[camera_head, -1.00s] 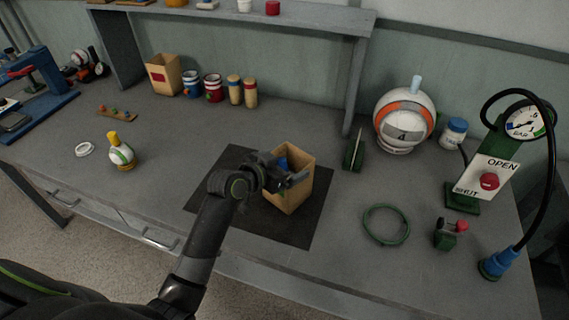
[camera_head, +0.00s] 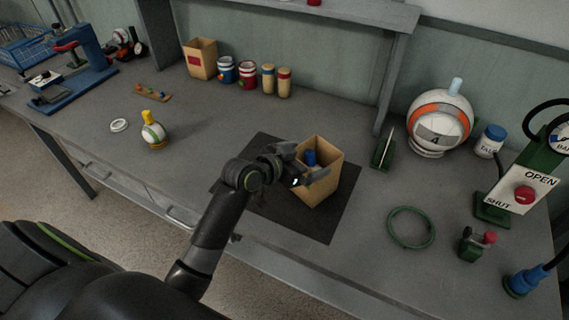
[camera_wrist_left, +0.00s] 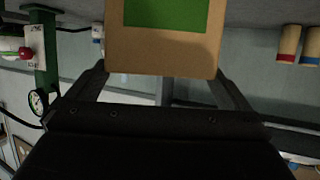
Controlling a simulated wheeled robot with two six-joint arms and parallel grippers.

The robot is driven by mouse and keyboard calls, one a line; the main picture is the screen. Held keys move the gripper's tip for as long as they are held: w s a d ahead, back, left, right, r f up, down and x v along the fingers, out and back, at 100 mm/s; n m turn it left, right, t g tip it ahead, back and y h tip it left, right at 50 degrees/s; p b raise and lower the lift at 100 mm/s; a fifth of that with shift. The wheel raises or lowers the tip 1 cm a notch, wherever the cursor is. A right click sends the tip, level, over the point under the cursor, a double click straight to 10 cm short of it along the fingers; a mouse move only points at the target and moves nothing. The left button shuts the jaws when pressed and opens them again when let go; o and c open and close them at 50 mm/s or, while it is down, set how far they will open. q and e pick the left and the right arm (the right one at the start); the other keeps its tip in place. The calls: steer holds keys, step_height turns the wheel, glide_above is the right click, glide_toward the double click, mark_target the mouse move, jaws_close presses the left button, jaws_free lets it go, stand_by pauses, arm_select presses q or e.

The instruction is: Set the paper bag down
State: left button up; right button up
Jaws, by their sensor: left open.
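The open-topped brown paper bag (camera_head: 324,190) stands upright on the black mat (camera_head: 290,222), with something blue (camera_head: 310,158) inside it. My left gripper (camera_head: 308,168) is at the bag's left side near its top, with its jaws open. In the left wrist view the bag (camera_wrist_left: 165,55) is upside down in the picture, with a green patch on its face. The open fingers (camera_wrist_left: 163,88) lie to either side of its rim end there. Contact between fingers and bag cannot be told. My right gripper is not in view.
Right of the mat are a green ring (camera_head: 411,228), a small green block with a red knob (camera_head: 472,246) and a green card stand (camera_head: 383,153). A numbered ball (camera_head: 439,122) stands behind. Another brown bag (camera_head: 201,60) and several cans are at the back.

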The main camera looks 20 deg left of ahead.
arm_select(q)
steer(key=v, duration=0.8)
steer(key=shift+s+r, duration=0.15)
steer(key=shift+s, duration=0.05)
steer(key=shift+a, duration=0.1)
steer(key=s+a+f+n+g+y, duration=0.35)
steer(key=s+f, duration=0.35)
steer(key=s, duration=0.6)
steer(key=s+a+f+n+g+y, duration=0.2)
steer(key=s+a+f+g+y, duration=0.25)
steer(key=s+f, duration=0.6)
step_height(320, 180, down, 21)
steer(key=s+a+g+h, duration=0.1)
steer(key=s+a+g, duration=0.1)
steer(key=s, duration=0.1)
steer(key=s+d+f+g, duration=0.1)
steer(key=s+f, duration=1.4)
steer(key=f, duration=0.1)
steer(key=shift+d+f, duration=0.25)
